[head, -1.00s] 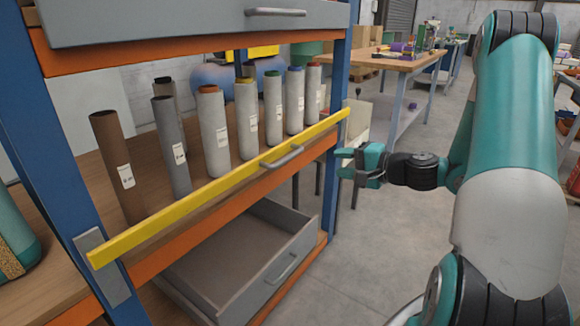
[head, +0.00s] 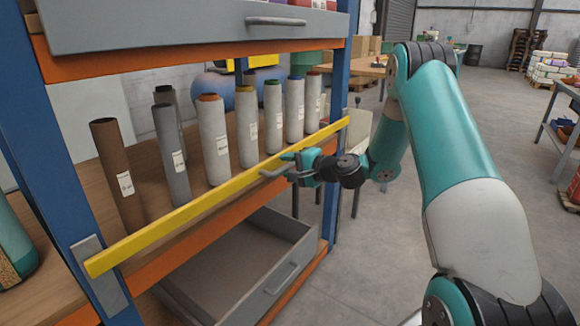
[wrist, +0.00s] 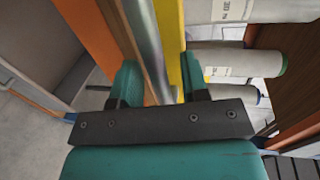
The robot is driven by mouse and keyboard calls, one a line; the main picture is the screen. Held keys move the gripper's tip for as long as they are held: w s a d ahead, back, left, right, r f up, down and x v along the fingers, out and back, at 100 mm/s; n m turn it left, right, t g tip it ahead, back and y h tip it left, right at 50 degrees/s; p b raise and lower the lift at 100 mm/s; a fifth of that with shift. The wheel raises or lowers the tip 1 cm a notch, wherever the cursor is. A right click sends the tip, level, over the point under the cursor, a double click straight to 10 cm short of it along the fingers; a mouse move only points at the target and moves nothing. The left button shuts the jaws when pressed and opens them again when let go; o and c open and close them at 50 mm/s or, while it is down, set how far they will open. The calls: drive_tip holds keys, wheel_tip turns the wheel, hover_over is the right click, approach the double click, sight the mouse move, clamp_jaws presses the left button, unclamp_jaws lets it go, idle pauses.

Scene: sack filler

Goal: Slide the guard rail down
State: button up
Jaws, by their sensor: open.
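The yellow guard rail (head: 200,200) spans the front of the shelf, in front of the standing rolls. Its grey handle (head: 274,173) sticks out from the middle of the rail. My gripper (head: 288,165) is at the right part of this handle, with its jaws open. In the wrist view the grey handle bar (wrist: 148,45) runs between the two teal fingers of my gripper (wrist: 157,85). The yellow rail (wrist: 170,40) lies behind the bar, beside the right finger. Whether a finger touches the handle I cannot tell.
Several rolls, one of them brown (head: 118,175), stand on the wooden shelf behind the rail. An open grey drawer (head: 285,275) juts out below. A closed grey drawer (head: 180,27) is above. Open floor (head: 375,260) lies to the right.

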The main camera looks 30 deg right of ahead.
clamp_jaws()
wheel_tip(320, 180, down, 10)
drive_tip(key=b, duration=0.6)
drive_tip(key=shift+r, duration=0.2)
drive_tip(key=shift+c, duration=0.2)
unclamp_jaws()
drive_tip(key=shift+f, duration=0.1)
drive_tip(key=shift+o, duration=0.2)
drive_tip(key=shift+s, duration=0.1)
